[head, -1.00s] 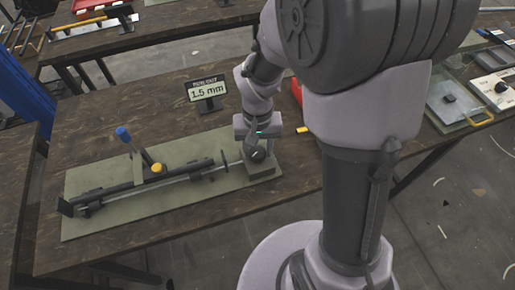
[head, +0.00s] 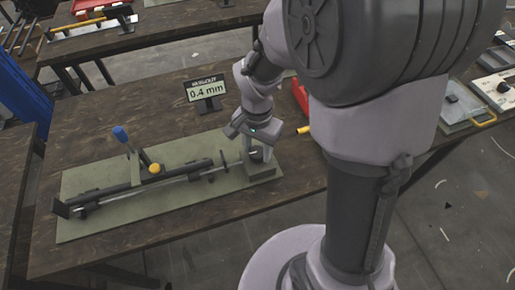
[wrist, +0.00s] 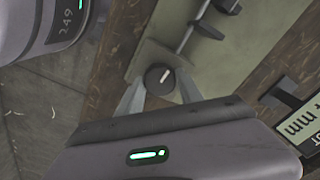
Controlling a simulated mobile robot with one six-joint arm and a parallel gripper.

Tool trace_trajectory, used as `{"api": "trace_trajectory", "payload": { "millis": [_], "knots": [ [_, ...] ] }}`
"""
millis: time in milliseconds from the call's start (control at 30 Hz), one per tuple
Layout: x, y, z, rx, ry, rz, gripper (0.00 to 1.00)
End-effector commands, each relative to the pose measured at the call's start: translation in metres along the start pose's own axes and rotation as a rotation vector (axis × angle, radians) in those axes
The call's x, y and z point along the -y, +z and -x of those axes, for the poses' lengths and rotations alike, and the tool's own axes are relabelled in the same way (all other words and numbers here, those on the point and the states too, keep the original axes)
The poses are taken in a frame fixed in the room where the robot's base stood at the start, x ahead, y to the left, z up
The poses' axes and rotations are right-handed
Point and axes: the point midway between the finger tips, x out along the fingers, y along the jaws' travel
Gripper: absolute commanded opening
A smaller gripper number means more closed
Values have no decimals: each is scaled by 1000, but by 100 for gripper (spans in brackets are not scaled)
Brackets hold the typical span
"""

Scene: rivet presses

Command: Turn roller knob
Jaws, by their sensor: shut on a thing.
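The roller knob (wrist: 160,77) is a round black dial with a white pointer mark, seen in the wrist view on a grey-green block. My gripper (wrist: 160,92) has one finger on each side of it and is shut on it. In the head view the knob (head: 257,155) is small and partly covered by my gripper (head: 254,150), at the right end of the long press fixture (head: 150,180). The small display (head: 207,91) behind the fixture reads 0.4 mm.
A red bin (head: 301,94) and a yellow-ended item (head: 303,130) lie right of my wrist.

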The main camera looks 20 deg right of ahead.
Motion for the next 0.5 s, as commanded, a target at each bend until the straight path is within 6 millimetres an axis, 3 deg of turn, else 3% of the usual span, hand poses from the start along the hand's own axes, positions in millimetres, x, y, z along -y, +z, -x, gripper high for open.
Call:
{"api": "trace_trajectory", "payload": {
  "millis": [467,500],
  "knots": [
    [0,0,0,0,0,-11,2],
    [0,0,0,0,0,-11,51]
  ]
}}
